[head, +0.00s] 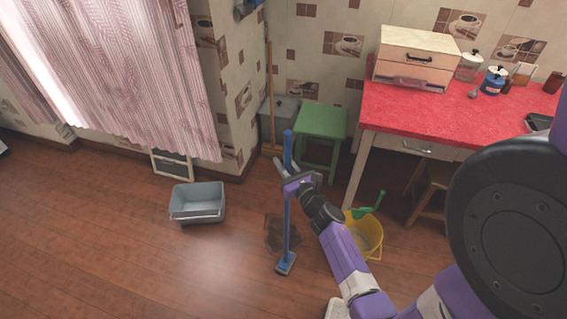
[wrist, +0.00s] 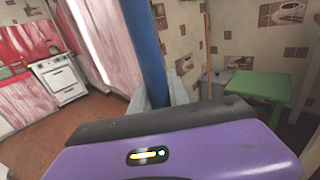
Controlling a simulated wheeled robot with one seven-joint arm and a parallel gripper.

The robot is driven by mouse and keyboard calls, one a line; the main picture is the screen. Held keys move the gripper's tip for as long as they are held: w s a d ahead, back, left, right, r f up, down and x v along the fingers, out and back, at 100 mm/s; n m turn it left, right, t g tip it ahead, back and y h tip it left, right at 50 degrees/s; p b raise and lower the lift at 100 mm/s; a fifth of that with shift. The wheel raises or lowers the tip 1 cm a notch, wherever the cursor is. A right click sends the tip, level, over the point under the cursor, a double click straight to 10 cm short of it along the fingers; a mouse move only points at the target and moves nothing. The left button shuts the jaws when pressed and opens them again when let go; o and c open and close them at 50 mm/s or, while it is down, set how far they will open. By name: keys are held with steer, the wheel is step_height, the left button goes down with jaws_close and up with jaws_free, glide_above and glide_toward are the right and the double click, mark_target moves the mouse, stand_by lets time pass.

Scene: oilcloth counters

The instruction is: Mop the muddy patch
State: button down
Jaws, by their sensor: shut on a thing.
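A blue mop (head: 287,225) stands nearly upright in the head view, its flat head (head: 285,263) low at the floor. I cannot tell if the head touches the floor. My gripper (head: 284,172) is shut on the mop's handle, above its middle. The blue handle also rises between the gripper fingers in the wrist view (wrist: 146,50). The dark muddy patch (head: 273,236) lies on the wooden floor, just behind and left of the mop's lower shaft. The mop head is on the near side of the patch.
A yellow bucket (head: 376,246) with a green handled thing (head: 368,206) stands right of my forearm. A grey bin (head: 198,203) sits on the floor at left. A green stool (head: 321,122) and a red counter (head: 440,115) are behind.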

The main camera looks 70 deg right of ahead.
steer(key=shift+f, duration=0.15)
steer(key=shift+d, duration=0.1)
steer(key=shift+w+d, duration=0.2)
steer(key=shift+d, duration=2)
steer(key=shift+d, duration=0.1)
steer(key=shift+w+d+b, duration=0.15)
steer(key=shift+d+b, duration=0.15)
steer(key=shift+d, duration=1.85)
steer(key=shift+w+d+b, duration=0.2)
steer(key=shift+d+b, duration=0.6)
steer(key=shift+d, duration=1.4)
steer(key=shift+d, duration=0.1)
